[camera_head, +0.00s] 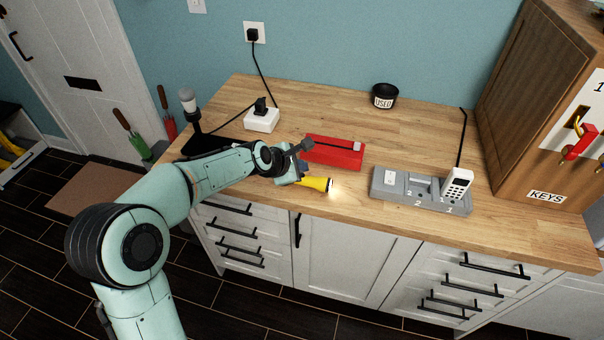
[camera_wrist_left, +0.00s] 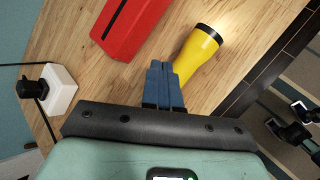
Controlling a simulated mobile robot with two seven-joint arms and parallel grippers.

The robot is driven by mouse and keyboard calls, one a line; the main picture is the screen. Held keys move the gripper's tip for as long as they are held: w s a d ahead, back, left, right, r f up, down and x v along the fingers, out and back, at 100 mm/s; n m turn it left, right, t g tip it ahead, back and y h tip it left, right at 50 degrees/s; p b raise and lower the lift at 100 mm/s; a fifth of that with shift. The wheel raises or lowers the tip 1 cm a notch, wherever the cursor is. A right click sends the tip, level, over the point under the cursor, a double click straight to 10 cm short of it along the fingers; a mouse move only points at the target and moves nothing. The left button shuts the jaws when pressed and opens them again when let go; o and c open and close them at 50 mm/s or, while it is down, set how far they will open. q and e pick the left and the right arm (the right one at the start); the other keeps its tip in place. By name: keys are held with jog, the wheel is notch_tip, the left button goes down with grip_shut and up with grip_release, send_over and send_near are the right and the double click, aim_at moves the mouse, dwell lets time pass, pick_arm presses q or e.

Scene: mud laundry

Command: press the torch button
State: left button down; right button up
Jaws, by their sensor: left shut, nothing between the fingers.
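The yellow torch (camera_head: 315,183) lies on the wooden worktop near its front edge. Its black-rimmed head points right, and a bright glow shows on the wood in front of it. It also shows in the left wrist view (camera_wrist_left: 195,58), where its rear end is hidden behind my fingers. My left gripper (camera_head: 302,165) is over the torch's rear end. In the left wrist view its blue fingers (camera_wrist_left: 164,80) are together with nothing between them. The torch button is hidden, and I cannot tell whether the fingers touch it. My right gripper is not in view.
A red box (camera_head: 330,154) lies just behind the torch. A white socket block (camera_head: 261,122), a lamp (camera_head: 188,101) and a black pot (camera_head: 384,96) stand farther off. A wooden key cabinet (camera_head: 530,100) closes the right side.

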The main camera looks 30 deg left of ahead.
pick_arm(q)
jog(key=shift+f, duration=0.5)
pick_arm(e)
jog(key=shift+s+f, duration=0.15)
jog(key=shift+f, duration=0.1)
pick_arm(q)
jog(key=shift+r, duration=0.1)
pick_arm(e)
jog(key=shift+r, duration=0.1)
pick_arm(q)
jog(key=shift+r+p, duration=0.6)
jog(key=shift+r, duration=0.25)
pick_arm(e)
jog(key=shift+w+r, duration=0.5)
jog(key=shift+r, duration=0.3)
pick_arm(q)
jog(key=shift+r, duration=0.1)
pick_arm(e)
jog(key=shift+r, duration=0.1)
